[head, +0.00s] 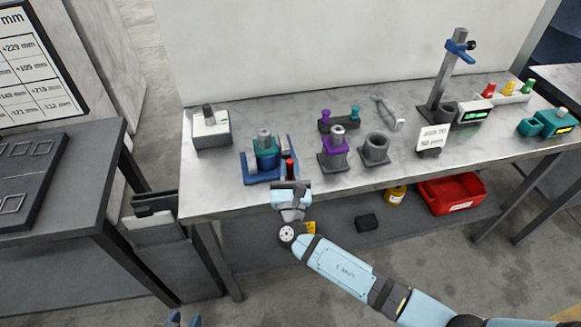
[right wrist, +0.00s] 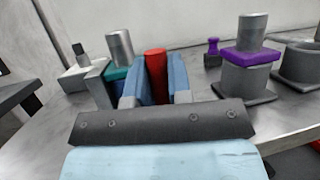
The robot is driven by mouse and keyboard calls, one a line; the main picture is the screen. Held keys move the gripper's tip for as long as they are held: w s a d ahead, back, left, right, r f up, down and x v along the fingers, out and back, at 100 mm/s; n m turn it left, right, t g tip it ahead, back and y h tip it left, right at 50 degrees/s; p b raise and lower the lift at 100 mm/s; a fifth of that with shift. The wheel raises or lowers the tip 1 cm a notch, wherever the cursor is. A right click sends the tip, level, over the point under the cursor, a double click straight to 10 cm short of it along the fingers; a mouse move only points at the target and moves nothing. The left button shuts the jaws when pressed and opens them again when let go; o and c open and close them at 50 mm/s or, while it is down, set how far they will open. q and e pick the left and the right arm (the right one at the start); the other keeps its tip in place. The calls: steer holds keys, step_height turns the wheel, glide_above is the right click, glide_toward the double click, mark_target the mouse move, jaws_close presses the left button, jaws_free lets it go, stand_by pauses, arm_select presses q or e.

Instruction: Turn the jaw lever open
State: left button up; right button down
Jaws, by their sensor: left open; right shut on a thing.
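The jaw lever's red handle (head: 290,168) stands upright at the front right of a blue jaw fixture (head: 262,181). A teal-banded barrel with a grey top (head: 265,145) sits in that fixture. My right gripper (head: 291,184) reaches in from the front and is shut on the red handle. In the right wrist view the red handle (right wrist: 156,68) stands between its two blue fingers, and the lever's lower part is hidden. The tips of my left gripper (head: 183,320) just show at the bottom edge, apart and empty, away from the bench.
A purple-banded barrel (head: 334,150) and an empty grey socket (head: 375,150) stand right of the fixture. A white box (head: 211,130) stands to its left. A red bin (head: 452,193) is under the bench. The front bench strip between is clear.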

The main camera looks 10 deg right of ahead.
steer(key=shift+w+r, duration=0.15)
steer(key=shift+r, duration=0.1)
steer(key=c, duration=1.1)
jaws_free()
steer(key=shift+f, duration=0.1)
steer(key=shift+o, duration=0.2)
steer(key=b+v, duration=0.2)
steer(key=v, duration=1.2)
steer(key=shift+w, duration=0.1)
